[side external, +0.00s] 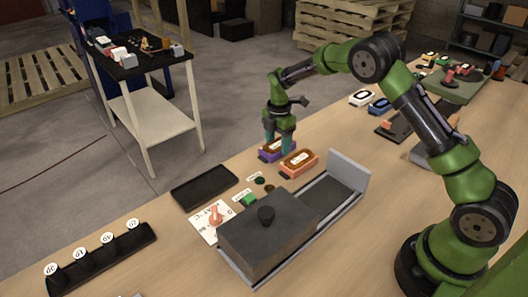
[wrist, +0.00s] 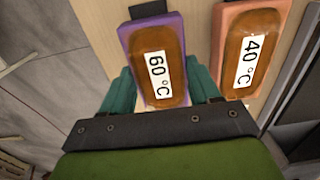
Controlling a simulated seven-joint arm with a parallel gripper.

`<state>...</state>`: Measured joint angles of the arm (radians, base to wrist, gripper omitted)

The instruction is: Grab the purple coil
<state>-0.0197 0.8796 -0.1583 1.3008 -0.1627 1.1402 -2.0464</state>
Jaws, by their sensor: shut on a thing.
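The purple coil (wrist: 170,28) is a purple block with a brown top and a white label reading "60 °C". In the wrist view it lies between the two teal fingers of my gripper (wrist: 160,90), which is shut on its sides. In the side view my gripper (side external: 279,146) points down over the purple coil (side external: 264,155), at the table's far edge. The fingers partly hide the coil there. I cannot tell whether it is lifted off the table.
An orange coil labelled "40 °C" (wrist: 247,60) lies close to the right; it also shows in the side view (side external: 299,164). A grey box with a knob (side external: 262,240) stands on a rail in front. An empty black tray (side external: 204,187) lies to the left. White and blue coils (side external: 362,97) lie farther right.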

